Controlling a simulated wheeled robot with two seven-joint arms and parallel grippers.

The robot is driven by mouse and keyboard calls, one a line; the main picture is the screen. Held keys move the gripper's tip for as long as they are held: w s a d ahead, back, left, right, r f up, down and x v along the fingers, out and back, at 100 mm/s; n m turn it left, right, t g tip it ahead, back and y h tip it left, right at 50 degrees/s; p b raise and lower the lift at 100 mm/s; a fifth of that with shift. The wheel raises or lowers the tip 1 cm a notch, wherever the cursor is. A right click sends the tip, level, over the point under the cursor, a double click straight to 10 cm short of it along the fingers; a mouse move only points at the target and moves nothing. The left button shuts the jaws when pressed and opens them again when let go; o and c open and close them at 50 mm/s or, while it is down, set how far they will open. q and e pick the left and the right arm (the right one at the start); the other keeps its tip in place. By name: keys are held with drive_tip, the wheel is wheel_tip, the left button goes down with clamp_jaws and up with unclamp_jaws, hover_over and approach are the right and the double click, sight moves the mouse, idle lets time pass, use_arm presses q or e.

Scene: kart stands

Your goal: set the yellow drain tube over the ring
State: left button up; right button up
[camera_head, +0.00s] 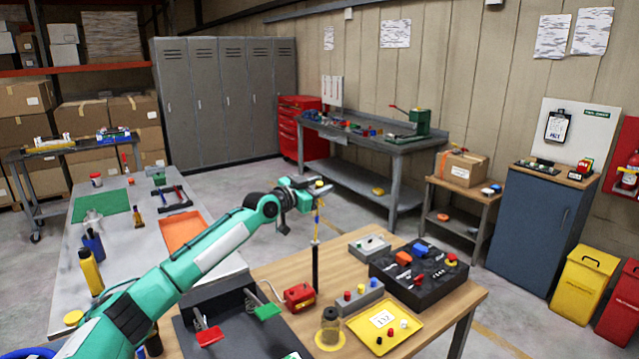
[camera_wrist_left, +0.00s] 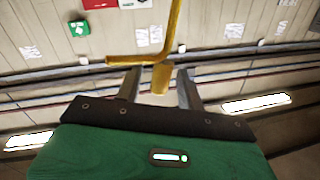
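The yellow drain tube (camera_wrist_left: 173,28) shows in the left wrist view as a bent tube with a crossbar and a thick end. In the head view a thin yellow length (camera_head: 317,228) stands upright below my left gripper, above a black post (camera_head: 316,266). My left gripper (camera_head: 314,186) is above the table at the tube's top. In the wrist view its two fingers (camera_wrist_left: 160,76) stand apart, with the thick end between them and a gap on each side. I cannot pick out the ring for certain. My right gripper is not in view.
A grey table (camera_head: 150,240) stands at left.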

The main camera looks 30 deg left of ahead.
use_arm(q)
clamp_jaws()
drive_tip(key=shift+f, duration=0.1)
